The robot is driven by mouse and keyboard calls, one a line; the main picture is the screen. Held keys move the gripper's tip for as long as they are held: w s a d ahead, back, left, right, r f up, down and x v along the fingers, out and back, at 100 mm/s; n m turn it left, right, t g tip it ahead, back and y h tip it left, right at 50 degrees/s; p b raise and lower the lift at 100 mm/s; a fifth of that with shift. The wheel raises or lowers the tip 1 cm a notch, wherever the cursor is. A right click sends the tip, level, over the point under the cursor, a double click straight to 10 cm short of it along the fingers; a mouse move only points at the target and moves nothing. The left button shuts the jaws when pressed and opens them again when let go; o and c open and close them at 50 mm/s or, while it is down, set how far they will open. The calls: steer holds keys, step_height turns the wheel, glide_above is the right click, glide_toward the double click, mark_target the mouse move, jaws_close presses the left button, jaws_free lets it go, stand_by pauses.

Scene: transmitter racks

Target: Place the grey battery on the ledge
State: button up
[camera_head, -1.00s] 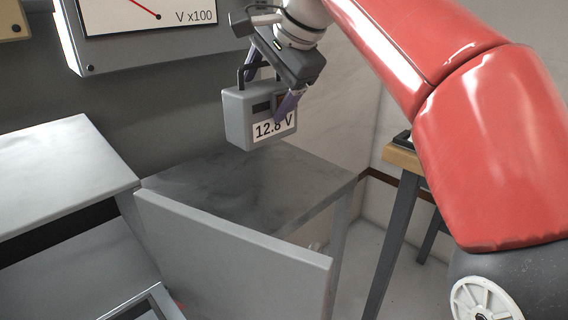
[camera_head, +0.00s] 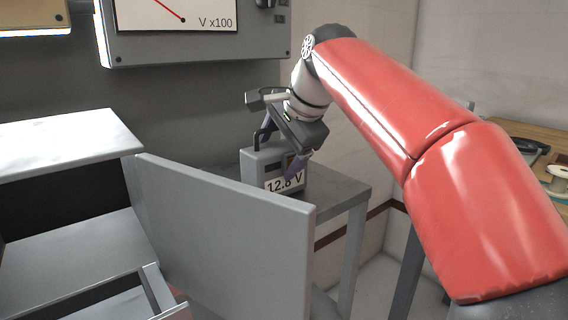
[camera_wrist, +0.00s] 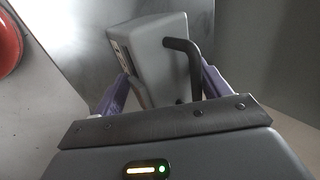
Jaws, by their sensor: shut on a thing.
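The grey battery (camera_head: 262,165) is a box with a dark handle and a "12.8 V" label. My gripper (camera_head: 281,158) is shut on it, with purple fingers on either side. The battery is upright over the ledge (camera_head: 343,187), a grey metal top beside the cabinet.
An open grey cabinet door (camera_head: 225,235) stands in front of the ledge. Grey shelves (camera_head: 75,255) are at the left. A large meter (camera_head: 200,45) hangs on the wall above. A wooden table (camera_head: 540,135) is at the right.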

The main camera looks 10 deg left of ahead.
steer(key=shift+r, duration=0.1)
steer(key=o, duration=1.7)
steer(key=shift+f, duration=0.2)
steer(key=shift+r, duration=0.25)
steer(key=p+v, duration=0.3)
steer(key=v, duration=0.8)
steer(key=shift+s+d+r, duration=0.25)
